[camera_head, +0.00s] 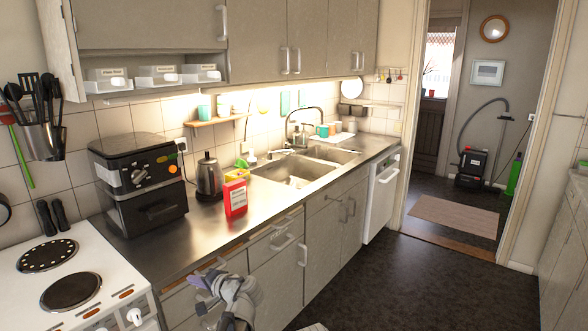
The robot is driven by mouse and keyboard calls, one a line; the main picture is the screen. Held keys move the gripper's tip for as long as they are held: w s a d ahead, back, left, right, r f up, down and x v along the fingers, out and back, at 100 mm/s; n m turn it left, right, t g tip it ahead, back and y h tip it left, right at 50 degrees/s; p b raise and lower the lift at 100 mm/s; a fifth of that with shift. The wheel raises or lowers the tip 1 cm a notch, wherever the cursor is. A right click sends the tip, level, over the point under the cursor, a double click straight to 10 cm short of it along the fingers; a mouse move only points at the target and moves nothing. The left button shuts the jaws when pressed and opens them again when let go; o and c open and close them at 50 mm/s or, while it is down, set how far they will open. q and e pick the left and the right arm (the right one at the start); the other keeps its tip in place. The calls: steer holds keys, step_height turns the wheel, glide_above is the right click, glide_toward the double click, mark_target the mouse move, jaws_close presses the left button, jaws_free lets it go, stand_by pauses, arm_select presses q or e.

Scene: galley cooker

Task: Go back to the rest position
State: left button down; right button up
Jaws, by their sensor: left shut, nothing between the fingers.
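My left gripper (203,283) shows at the bottom of the head view, left of centre, in front of the cabinet fronts below the counter edge. Its fingers are shut with nothing held between them. It appears apart from the drawer fronts and handles, though the exact gap is hard to judge. My right gripper is not in view.
A white cooker (85,280) stands at the left. The steel counter (205,235) holds a black oven (140,185), a kettle (209,178) and a red box (235,197). Some drawers below the counter seem slightly open. The dark floor (420,285) at the right is clear.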

arm_select(q)
steer(key=s+d+f+g+h+p, duration=0.2)
steer(key=s+d+h, duration=0.1)
steer(key=s+d, duration=0.4)
steer(key=s+d+f+g+h+p, duration=0.2)
steer(key=s+d+g+h+p, duration=0.1)
steer(key=s+d, duration=0.4)
steer(key=s+d+f+n+g+h+p, duration=0.1)
steer(key=s+d+f+g+h+p, duration=0.1)
steer(key=s+d, duration=0.6)
steer(key=s+g+h, duration=0.1)
steer(key=s+h, duration=0.1)
steer(key=s, duration=0.1)
steer(key=shift+s+f+h, duration=0.2)
steer(key=shift+s+h, duration=0.1)
